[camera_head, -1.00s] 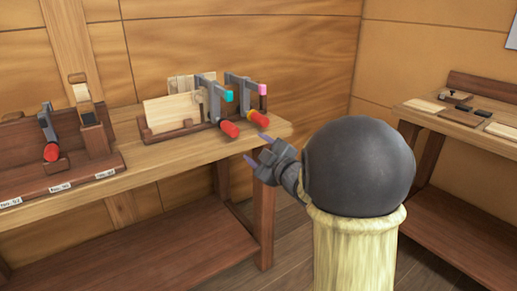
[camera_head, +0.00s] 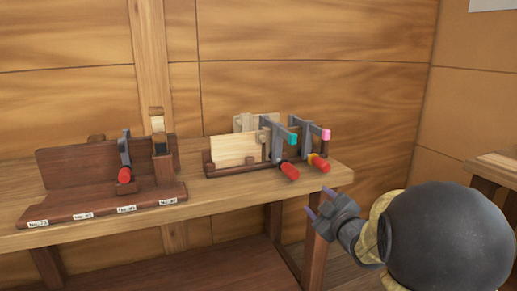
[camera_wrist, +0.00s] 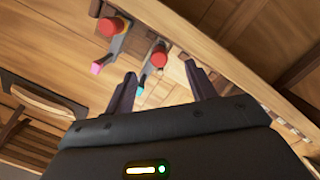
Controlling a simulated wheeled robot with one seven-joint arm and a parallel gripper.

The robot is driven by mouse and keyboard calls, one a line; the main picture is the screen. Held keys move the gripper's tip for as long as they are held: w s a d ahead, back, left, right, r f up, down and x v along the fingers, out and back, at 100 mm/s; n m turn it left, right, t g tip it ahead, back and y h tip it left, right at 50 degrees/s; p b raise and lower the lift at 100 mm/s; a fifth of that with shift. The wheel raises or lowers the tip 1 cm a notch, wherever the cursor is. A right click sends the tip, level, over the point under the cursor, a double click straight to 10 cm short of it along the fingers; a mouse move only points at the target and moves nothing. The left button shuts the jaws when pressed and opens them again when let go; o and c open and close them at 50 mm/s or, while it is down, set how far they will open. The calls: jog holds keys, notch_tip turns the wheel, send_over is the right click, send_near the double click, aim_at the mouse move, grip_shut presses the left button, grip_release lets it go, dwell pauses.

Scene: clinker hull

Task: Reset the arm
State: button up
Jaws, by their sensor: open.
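My gripper (camera_head: 318,203) is open and empty in the head view, in front of the bench's right front corner. Its two fingers are apart and point up and left, short of the clamps. In the wrist view my gripper (camera_wrist: 163,95) shows both dark fingers spread, with nothing between them touching. Beyond them are a clamp with a teal tip (camera_wrist: 141,91) and red handle, and a clamp with a pink tip (camera_wrist: 97,67). In the head view the teal-tipped clamp (camera_head: 277,145) and the pink-tipped clamp (camera_head: 308,140) stand at a wooden rack.
The workbench (camera_head: 230,205) runs along the plank wall. A dark labelled rack (camera_head: 100,200) on its left holds a red-handled clamp (camera_head: 125,160). The wooden rack (camera_head: 235,167) holds pale boards (camera_head: 233,150). A second bench (camera_head: 497,165) is at the right edge.

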jog(key=s+a+f+m+g+h, duration=0.2)
jog(key=s+f+m+g, duration=0.45)
jog(key=s+f, duration=0.45)
jog(key=s+a+f+m+g+h, duration=0.25)
jog(key=s+f+m+g, duration=0.4)
jog(key=s, duration=0.65)
notch_tip(320, 180, up, 35)
jog(key=n+g+p, duration=0.1)
jog(key=p, duration=3.5)
jog(key=shift+s+a+n+y+p, duration=0.3)
jog(key=shift+s+y+p, duration=0.05)
jog(key=shift+s, duration=0.05)
